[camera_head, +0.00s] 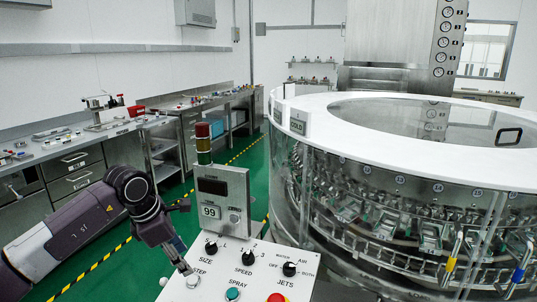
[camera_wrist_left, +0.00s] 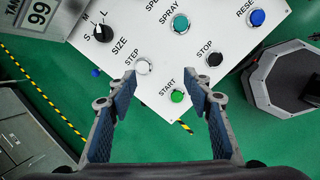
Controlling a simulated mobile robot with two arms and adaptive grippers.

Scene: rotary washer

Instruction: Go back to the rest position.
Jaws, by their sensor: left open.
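My left gripper (camera_head: 186,268) hangs over the left edge of the white control panel (camera_head: 247,280), near the STEP button (camera_head: 193,282). In the left wrist view my left gripper (camera_wrist_left: 163,88) is open, with its two blue-padded fingers apart and nothing between them. The head view does not show clearly whether the fingers touch the panel. My right gripper is not in view.
The round glass-walled washer (camera_head: 400,165) stands at the right. A display box (camera_head: 222,200) reading 99, with a signal lamp on top, rises behind the panel. Steel benches (camera_head: 75,150) line the left wall. Green floor (camera_head: 130,265) is open between benches and panel.

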